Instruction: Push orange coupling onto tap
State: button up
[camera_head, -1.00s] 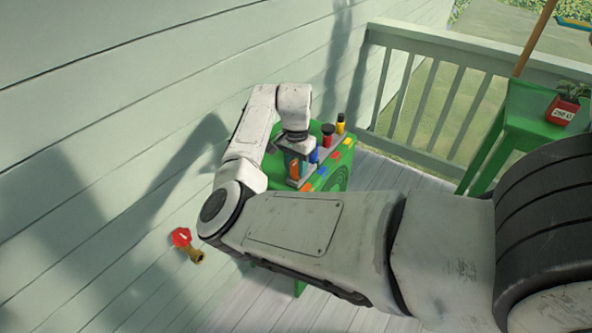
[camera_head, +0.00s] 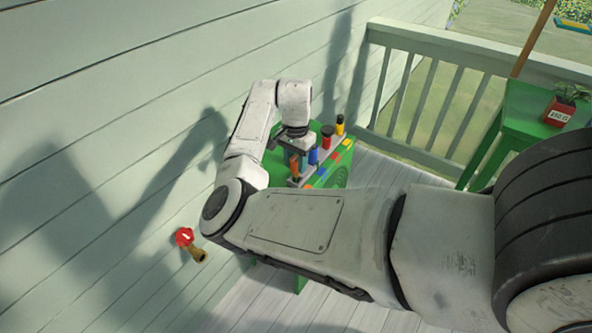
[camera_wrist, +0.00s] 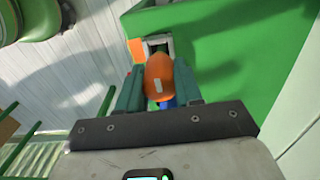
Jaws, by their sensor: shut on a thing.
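The orange coupling (camera_wrist: 158,82) is between the two teal fingers of my gripper (camera_wrist: 160,76), which is shut on it. In the head view, the coupling (camera_head: 294,162) shows small and partly hidden below my wrist, at the near end of a grey rack. In the wrist view, an open grey slot (camera_wrist: 158,42) beside an orange tag lies just beyond the coupling. The tap (camera_head: 198,254), brass with a red handle (camera_head: 184,237), sticks out from the wall at the lower left, well apart from my gripper.
The grey rack (camera_head: 323,160) on a green stand (camera_head: 338,178) holds blue, black-and-red and yellow pieces close beside my gripper. Pale siding (camera_head: 90,130) bounds the left, and a railing (camera_head: 425,110) the back. A green table (camera_head: 520,108) bears a red pot (camera_head: 559,112).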

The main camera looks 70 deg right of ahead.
aim_at(296, 158)
jog(key=shift+r+p, duration=1.55)
jog(key=shift+r, duration=0.25)
